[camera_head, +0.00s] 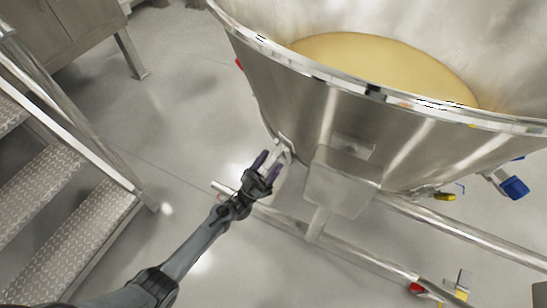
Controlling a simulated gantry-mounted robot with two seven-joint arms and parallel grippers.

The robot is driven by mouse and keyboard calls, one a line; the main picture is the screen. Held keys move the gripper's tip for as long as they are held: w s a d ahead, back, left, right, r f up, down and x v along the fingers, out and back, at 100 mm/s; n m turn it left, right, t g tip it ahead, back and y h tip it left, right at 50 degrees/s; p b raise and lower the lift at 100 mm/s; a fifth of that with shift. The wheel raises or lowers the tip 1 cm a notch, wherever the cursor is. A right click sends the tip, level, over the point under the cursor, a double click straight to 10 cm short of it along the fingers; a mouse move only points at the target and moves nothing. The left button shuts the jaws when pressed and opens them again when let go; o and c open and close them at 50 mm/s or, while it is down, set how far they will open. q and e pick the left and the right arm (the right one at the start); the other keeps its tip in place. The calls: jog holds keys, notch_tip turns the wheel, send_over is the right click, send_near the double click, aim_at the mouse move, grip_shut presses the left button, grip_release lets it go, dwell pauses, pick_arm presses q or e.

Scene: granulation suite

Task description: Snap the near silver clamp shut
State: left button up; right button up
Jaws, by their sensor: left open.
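The near silver clamp (284,143) shows as a small bright metal piece on the left side wall of the large steel bowl (302,107), low down. My left gripper (268,160) is open right beside it, its dark purple-tipped fingers pointing up toward the clamp. A pale silver piece lies between or just behind the fingers, and I cannot tell whether they touch it. The gripper hides part of the clamp, so its exact position is unclear. My right gripper is not in view.
The bowl holds pale yellow material (385,62). A steel bracket box (341,182) and frame rails (450,236) sit to the right of my gripper. Steps with a handrail (75,142) stand at left. A blue-handled valve (514,187) is at far right. Open floor lies between steps and bowl.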

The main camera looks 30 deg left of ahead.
aim_at(274, 157)
pick_arm(q)
jog(key=shift+x, duration=1.3)
grip_shut()
